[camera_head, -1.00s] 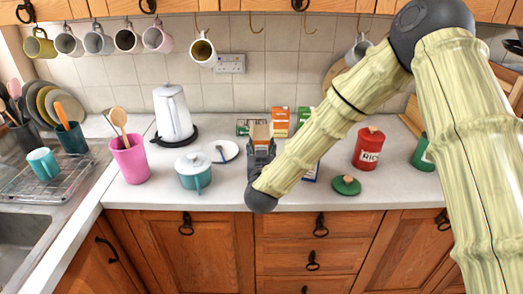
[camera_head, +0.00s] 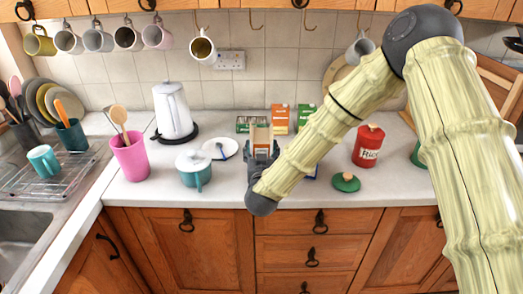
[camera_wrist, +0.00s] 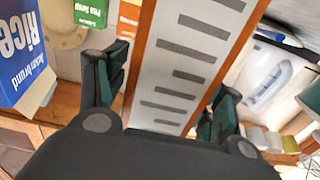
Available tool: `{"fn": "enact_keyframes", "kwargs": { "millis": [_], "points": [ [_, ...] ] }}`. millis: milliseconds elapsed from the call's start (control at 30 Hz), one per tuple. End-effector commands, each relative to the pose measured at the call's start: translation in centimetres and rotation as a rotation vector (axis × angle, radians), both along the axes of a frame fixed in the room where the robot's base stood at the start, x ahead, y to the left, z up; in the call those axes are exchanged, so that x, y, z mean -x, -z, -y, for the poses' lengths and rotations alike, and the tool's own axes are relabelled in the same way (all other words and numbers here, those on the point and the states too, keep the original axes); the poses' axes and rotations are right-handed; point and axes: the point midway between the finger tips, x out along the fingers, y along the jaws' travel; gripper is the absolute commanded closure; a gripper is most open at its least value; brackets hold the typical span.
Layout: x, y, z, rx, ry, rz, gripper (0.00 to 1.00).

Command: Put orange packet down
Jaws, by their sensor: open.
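An orange packet (camera_wrist: 180,70) with a white face and grey stripes lies between the fingers of my gripper (camera_wrist: 160,95) in the wrist view. It also shows in the head view (camera_head: 262,136), upright at the far side of my gripper (camera_head: 262,152), over the counter. The fingers are open, with a gap visible on both sides of the packet. My gripper hides the packet's lower part, so its contact with the counter cannot be seen.
Behind stand another orange box (camera_head: 280,116) and green boxes (camera_head: 305,113). A blue rice box (camera_wrist: 20,50) is left in the wrist view. A teal pot (camera_head: 194,172) and white plate (camera_head: 220,149) are left of my gripper. A red rice tin (camera_head: 368,148) and green lid (camera_head: 346,183) are right.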

Motion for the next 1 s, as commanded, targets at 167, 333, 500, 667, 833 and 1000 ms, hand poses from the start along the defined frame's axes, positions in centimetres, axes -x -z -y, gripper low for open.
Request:
{"fn": "enact_keyframes", "kwargs": {
  "millis": [167,333,500,667,833,1000],
  "points": [
    [0.0,-0.1,0.0,0.000,0.000,0.000,0.32],
    [1.0,-0.2,-0.1,0.000,-0.001,0.001,0.32],
    [3.8,0.0,-0.1,0.002,-0.003,0.000,0.32],
    [6.9,0.0,-0.1,0.000,-0.003,0.000,0.32],
    [9.6,-0.1,-0.1,0.001,-0.002,0.000,0.32],
    [11.3,-0.2,0.0,0.000,0.000,0.000,0.32]
  ]
}}
